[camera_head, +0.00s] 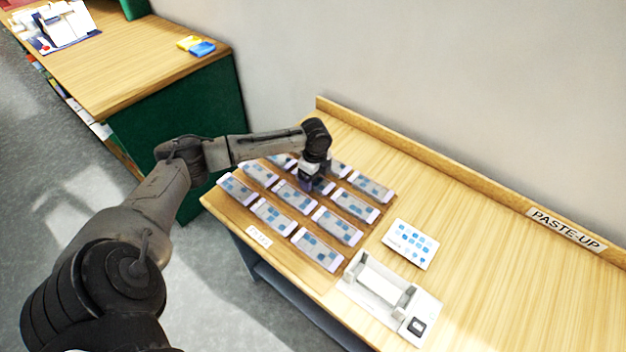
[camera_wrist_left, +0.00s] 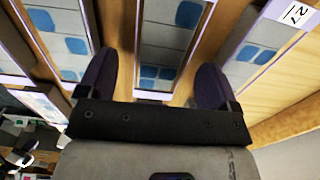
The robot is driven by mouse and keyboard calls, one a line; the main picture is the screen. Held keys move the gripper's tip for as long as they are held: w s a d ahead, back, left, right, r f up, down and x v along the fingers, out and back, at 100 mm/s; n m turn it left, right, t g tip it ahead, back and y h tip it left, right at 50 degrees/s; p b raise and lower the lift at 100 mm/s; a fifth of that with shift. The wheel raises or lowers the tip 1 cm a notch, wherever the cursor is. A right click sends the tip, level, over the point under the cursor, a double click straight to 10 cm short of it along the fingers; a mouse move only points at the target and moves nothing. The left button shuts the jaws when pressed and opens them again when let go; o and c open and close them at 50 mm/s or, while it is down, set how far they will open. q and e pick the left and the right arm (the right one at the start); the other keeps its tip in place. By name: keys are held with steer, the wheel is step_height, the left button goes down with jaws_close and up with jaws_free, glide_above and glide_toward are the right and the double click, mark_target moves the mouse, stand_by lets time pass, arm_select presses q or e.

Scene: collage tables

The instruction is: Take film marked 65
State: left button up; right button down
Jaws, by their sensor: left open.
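Several film strips in pale frames with blue squares lie in rows on the wooden table; one front strip (camera_head: 318,249) shows clearly in the head view. I cannot read a 65 on any of them. My left gripper (camera_head: 309,186) is over the middle of the back rows and hides part of the strips there. In the left wrist view the left gripper (camera_wrist_left: 157,78) is open, with a strip (camera_wrist_left: 165,45) between its two fingers. I cannot tell whether the fingers touch it. A strip at the right carries a white tag (camera_wrist_left: 287,13) that seems to read 27.
A white device (camera_head: 385,288) with a long trough stands right of the strips, by a white card (camera_head: 410,243) with blue squares. A PASTE-UP sign (camera_head: 566,229) is on the back ledge. The table's right side is clear. Another table (camera_head: 120,65) stands at the left.

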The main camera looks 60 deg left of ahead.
arm_select(q)
steer(key=shift+r, duration=0.1)
steer(key=shift+c, duration=0.5)
steer(key=c, duration=0.9)
